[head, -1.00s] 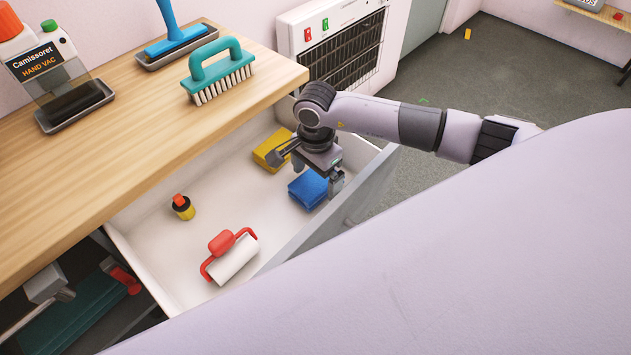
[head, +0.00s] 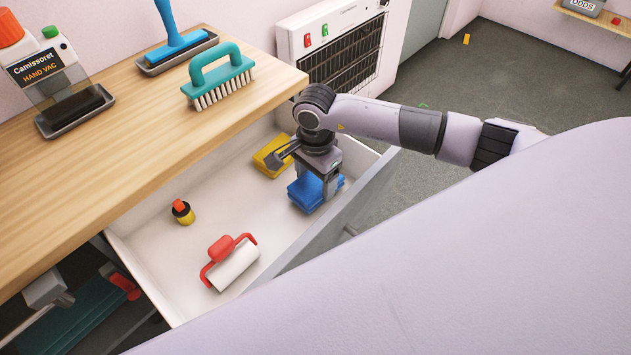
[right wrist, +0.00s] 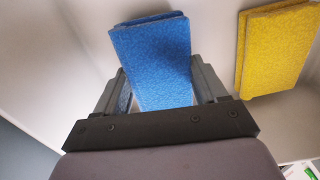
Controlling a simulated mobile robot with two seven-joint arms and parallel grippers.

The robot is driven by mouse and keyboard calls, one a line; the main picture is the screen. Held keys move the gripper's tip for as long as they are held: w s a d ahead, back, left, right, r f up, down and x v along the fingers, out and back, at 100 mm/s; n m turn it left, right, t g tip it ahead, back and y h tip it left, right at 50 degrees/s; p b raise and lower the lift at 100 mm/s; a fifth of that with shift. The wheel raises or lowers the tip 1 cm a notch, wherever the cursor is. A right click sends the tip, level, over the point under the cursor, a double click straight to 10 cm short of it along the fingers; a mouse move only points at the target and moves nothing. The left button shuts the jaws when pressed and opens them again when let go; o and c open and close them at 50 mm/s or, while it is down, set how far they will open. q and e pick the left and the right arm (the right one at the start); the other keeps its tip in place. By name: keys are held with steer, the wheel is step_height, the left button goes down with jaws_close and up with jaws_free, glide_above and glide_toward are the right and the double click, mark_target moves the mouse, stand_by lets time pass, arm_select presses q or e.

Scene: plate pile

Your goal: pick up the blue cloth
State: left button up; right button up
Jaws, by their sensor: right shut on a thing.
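The blue cloth (head: 305,195) is a folded pad in the right part of the open white drawer, near its front wall. In the right wrist view the blue cloth (right wrist: 155,60) stands out between the two fingers. My right gripper (head: 328,190) reaches down into the drawer and is shut on the blue cloth, also seen in the right wrist view (right wrist: 160,90). The gripper hides part of the cloth in the head view. I cannot tell whether the cloth still touches the drawer floor. My left gripper is not in view.
A yellow folded cloth (head: 271,157) lies just behind the blue one in the drawer (head: 160,245). A red-handled roller (head: 232,265) and a small yellow bottle (head: 183,213) lie further left. A teal brush (head: 218,75) stands on the wooden counter (head: 120,130).

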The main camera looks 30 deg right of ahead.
mark_target(315, 181)
step_height(315, 181, up, 19)
steer(key=shift+f, duration=0.1)
